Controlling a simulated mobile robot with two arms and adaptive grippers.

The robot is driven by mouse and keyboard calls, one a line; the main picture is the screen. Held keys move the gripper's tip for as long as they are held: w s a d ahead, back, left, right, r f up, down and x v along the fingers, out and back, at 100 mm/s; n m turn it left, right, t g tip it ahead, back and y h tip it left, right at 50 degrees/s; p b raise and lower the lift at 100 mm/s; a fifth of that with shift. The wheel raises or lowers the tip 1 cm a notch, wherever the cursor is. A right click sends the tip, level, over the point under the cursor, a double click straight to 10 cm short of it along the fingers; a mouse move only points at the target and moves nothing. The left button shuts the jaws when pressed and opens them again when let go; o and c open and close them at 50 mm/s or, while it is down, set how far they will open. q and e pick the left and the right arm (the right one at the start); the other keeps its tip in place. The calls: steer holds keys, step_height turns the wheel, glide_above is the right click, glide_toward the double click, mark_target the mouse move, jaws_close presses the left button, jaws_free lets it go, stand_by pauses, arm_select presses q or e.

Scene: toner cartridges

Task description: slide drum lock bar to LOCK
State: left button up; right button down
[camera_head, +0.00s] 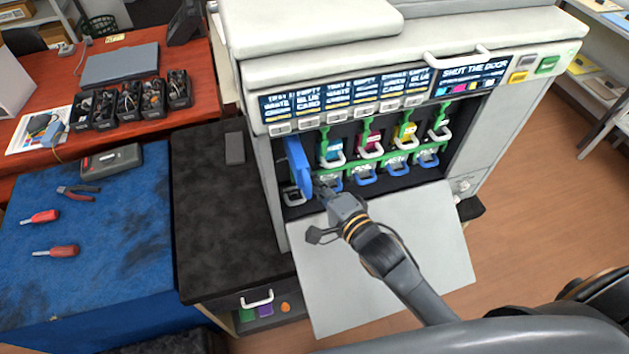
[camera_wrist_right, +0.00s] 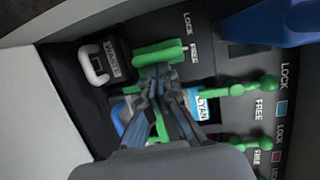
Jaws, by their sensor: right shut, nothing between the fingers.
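The printer's interior shows a green bar running along the lower row of drums (camera_head: 401,156). In the right wrist view, a green block (camera_wrist_right: 158,52), seemingly the bar's end, lies beside the printed word FREE, with LOCK printed above it. My right gripper (camera_wrist_right: 158,74) is shut and empty, its fingertips at the lower edge of the block. I cannot tell whether they touch it. The fingers hide part of the bar and the cyan drum behind. In the head view, my right gripper (camera_head: 323,190) reaches into the printer's lower left. My left gripper is not in view.
A blue panel (camera_head: 297,165) stands out just left of the gripper. The waste box (camera_wrist_right: 118,60) with its white handle is close by. Green cartridge levers (camera_wrist_right: 235,90) stick out at right. The open front door (camera_head: 400,260) lies below the arm.

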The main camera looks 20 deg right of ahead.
steer(key=shift+a, duration=0.1)
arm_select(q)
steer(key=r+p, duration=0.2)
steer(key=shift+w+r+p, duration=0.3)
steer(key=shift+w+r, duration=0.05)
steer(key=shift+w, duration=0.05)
arm_select(e)
steer(key=s, duration=0.7)
stand_by(0.3)
steer(key=shift+s, duration=0.1)
stand_by(0.4)
